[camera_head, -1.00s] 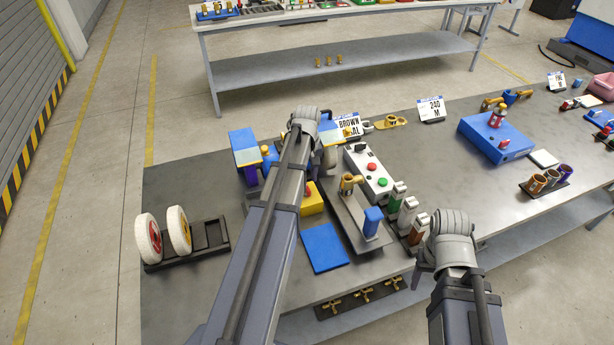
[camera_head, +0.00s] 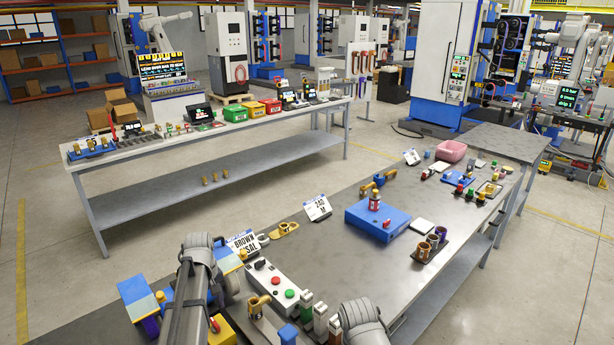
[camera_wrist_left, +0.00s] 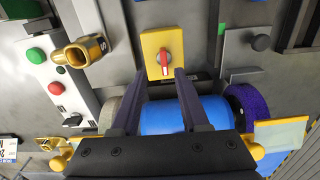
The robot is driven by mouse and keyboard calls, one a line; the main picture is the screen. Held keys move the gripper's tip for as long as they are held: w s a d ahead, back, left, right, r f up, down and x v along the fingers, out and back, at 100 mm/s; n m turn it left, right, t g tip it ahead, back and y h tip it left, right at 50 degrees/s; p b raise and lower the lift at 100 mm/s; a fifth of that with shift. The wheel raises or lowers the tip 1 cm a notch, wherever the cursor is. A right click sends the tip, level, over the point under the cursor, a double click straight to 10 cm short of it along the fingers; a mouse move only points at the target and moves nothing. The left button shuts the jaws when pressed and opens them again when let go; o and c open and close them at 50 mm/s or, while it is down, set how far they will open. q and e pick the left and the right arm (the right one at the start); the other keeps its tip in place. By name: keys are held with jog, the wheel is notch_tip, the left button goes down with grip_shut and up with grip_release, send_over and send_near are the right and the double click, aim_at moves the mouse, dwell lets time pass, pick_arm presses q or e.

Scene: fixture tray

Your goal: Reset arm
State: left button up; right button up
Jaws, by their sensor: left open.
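My left gripper (camera_wrist_left: 157,72) is open in the left wrist view, its two dark fingers spread apart. A yellow switch block (camera_wrist_left: 162,50) with a red knob shows just ahead of and between the fingertips. A blue cylinder (camera_wrist_left: 168,115) with grey and purple end wheels lies across the view behind the fingers; I cannot tell whether they touch it. In the head view, my left arm comes in at lower left and its own links hide the fingers. Of my right arm, a grey joint shows at the bottom edge; its gripper is out of view.
A button box (camera_head: 275,286) with red and green buttons and a brass fitting (camera_head: 257,306) stand close right of my left arm. A blue box (camera_head: 362,219), cups (camera_head: 431,243) and a pink bin (camera_head: 451,151) lie farther along. Bare tabletop (camera_head: 335,255) shows between.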

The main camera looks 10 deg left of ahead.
pick_arm(q)
jog(key=s+d+f+m+b, duration=0.2)
jog(key=s+d+m, duration=0.2)
jog(key=d, duration=0.5)
jog(key=s+d+f+m+y+b, duration=0.1)
jog(key=s+d+f+m+b, duration=0.1)
jog(key=s+d+m, duration=0.2)
jog(key=s+d+f+m+b, duration=0.2)
jog(key=s+d+m, duration=0.3)
jog(key=d, duration=1.1)
jog(key=s, duration=0.3)
jog(key=shift+s+d, duration=0.15)
jog(key=shift+s, duration=0.05)
